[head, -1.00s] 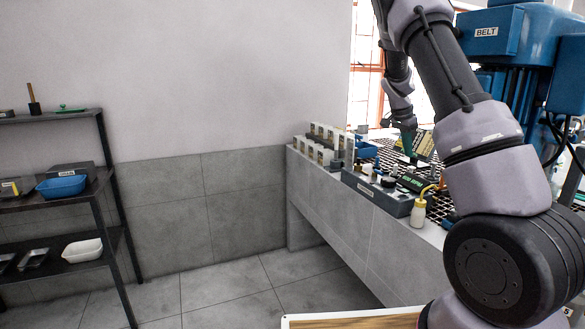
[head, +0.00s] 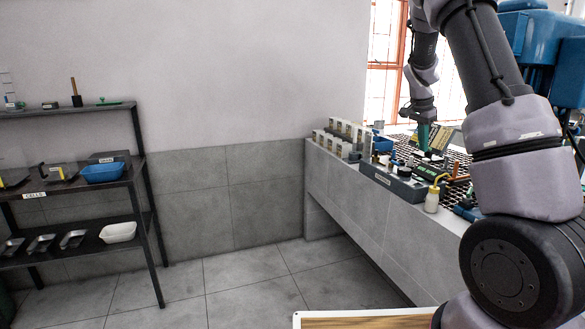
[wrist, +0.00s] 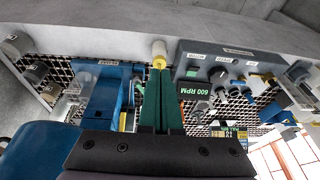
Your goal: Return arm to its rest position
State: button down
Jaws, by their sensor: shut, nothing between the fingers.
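My arm reaches from the right edge over the bench in the head view. My gripper (head: 424,138) hangs over the grated bench top, its green fingers pointing down. In the wrist view, its two green fingers (wrist: 162,100) lie side by side, shut and empty. The fingers overlap a small bottle with a yellow top (wrist: 159,58) in that view; I cannot tell the gap in depth.
A grey control box (head: 392,183), the yellow-topped bottle (head: 432,200) and a row of white blocks (head: 342,137) stand along the bench edge. Blue machinery (head: 545,45) is at the right. A dark shelf (head: 75,190) stands left. Floor between is clear.

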jog(key=s+a+r+n+t+y, duration=0.25)
jog(key=s+a+r, duration=0.35)
jog(key=s+r, duration=0.35)
jog(key=s+a+r+n+t, duration=0.1)
jog(key=s+a, duration=0.3)
jog(key=s, duration=0.4)
jog(key=s+a+r+n+t+y, duration=0.1)
jog(key=s+a+r+n, duration=0.2)
jog(key=s, duration=0.5)
jog(key=s+a+r+n+t+y, duration=0.1)
jog(key=s+a+r+n, duration=0.1)
jog(key=s, duration=0.6)
jog(key=a+n, duration=0.1)
jog(key=a, duration=0.1)
jog(key=shift+s+a+r, duration=0.2)
jog(key=shift+s+a, duration=0.1)
jog(key=shift+s, duration=0.1)
